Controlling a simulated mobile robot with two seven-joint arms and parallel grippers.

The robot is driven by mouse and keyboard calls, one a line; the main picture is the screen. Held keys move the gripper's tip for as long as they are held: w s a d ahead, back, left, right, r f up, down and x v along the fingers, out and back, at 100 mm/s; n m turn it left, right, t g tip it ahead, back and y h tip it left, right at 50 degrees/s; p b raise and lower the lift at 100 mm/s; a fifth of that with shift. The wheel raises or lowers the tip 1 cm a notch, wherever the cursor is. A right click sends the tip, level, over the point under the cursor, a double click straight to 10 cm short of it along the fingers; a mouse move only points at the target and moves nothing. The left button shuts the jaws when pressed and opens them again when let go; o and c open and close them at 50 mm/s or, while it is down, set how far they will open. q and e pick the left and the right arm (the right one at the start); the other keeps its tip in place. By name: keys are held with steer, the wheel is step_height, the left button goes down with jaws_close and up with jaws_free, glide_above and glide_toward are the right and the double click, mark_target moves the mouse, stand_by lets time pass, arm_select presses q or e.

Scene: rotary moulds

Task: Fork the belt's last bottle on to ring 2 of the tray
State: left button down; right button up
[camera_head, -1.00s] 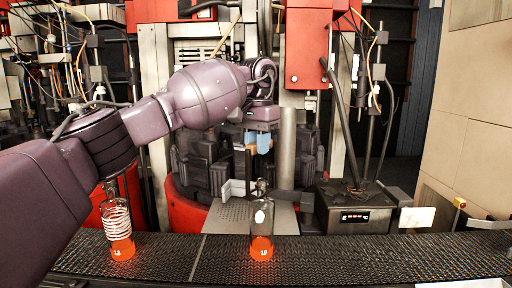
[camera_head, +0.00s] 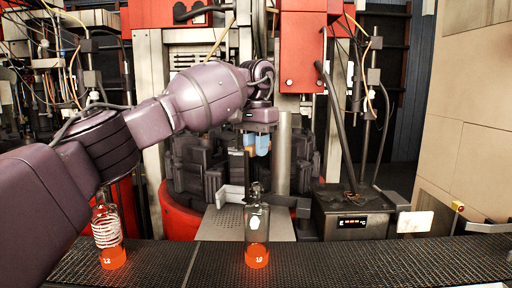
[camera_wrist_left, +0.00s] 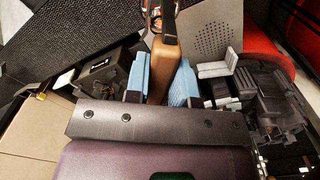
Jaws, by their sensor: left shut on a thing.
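My left gripper (camera_head: 257,146) has blue fingertips and is shut on the tan handle (camera_wrist_left: 163,70) of a tool, which I take to be the fork. In the left wrist view the handle lies between the fingers (camera_wrist_left: 160,86), and its far end is at the top edge. A clear bottle (camera_head: 257,225) with an orange base and a white spot stands upright on the dark belt (camera_head: 340,258), below the gripper in the picture. A second bottle (camera_head: 108,234) with white coils and an orange base stands on the belt at left. I cannot make out the tray's rings.
Behind the belt are a grey perforated plate (camera_head: 226,222) and a dark control box (camera_head: 352,222) with a lit display. A red round machine base (camera_head: 182,213) is at the back. A beige cabinet (camera_head: 470,130) stands at right. The belt's right part is clear.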

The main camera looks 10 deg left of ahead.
arm_select(q)
steer(key=shift+r, duration=0.9)
arm_select(e)
steer(key=shift+f, duration=0.15)
stand_by(0.6)
arm_select(q)
steer(key=shift+r+b, duration=0.8)
steer(key=shift+r, duration=3.05)
arm_select(e)
steer(key=shift+t, duration=0.3)
steer(key=shift+w+a+r, duration=0.15)
steer(key=shift+w+r, duration=0.5)
steer(key=shift+w, duration=0.15)
steer(key=shift+w+a+r, duration=0.15)
steer(key=shift+w+r, duration=0.5)
steer(key=shift+w, duration=0.15)
arm_select(q)
steer(key=shift+r, duration=0.1)
